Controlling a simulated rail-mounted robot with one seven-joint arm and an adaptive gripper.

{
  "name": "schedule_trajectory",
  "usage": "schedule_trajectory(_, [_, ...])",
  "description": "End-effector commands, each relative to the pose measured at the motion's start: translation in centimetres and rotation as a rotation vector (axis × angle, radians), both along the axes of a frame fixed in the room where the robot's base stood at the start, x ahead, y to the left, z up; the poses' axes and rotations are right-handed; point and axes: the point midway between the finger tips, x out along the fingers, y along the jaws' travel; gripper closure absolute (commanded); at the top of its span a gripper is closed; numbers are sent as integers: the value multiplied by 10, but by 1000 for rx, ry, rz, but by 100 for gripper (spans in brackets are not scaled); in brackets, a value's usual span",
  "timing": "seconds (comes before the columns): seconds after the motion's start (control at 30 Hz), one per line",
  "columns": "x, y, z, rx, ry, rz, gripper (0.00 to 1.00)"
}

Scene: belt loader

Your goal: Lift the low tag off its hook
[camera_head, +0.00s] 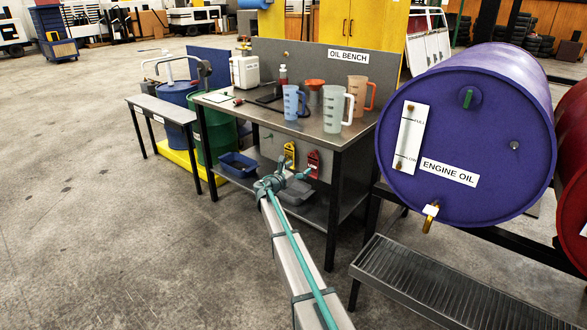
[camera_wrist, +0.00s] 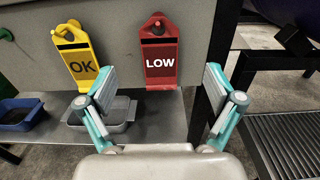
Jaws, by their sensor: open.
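The red LOW tag (camera_wrist: 160,52) hangs on the grey panel of the bench, seen in the wrist view centre top. It also shows in the head view (camera_head: 313,164), small, beyond my arm. A small hook is at its top hole. My gripper (camera_wrist: 158,98) is open and empty, its two fingers spread to the left and right below the tag, apart from it. In the head view my gripper (camera_head: 284,180) is in front of the bench panel, below the tags. A yellow OK tag (camera_wrist: 78,55) hangs to the left of the LOW tag.
The bench's lower shelf (camera_wrist: 165,130) holds a grey tray (camera_wrist: 112,118) and a blue tray (camera_wrist: 18,113). A dark bench leg (camera_wrist: 215,60) stands right of the LOW tag. The oil bench top (camera_head: 262,113) carries several jugs. A purple engine oil drum (camera_head: 462,130) is at right.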

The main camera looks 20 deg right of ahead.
Motion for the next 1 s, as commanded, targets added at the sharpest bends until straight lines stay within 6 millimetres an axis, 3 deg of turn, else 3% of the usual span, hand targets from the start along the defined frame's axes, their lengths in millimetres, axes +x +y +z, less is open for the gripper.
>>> schedule_trajectory(0.27, [12,-17,-1,-1,6,-2,8])
schedule_trajectory(0.8, [54,-84,-1,1,4,-2,8])
schedule_trajectory(1.0, [57,-90,-1,1,4,0,8])
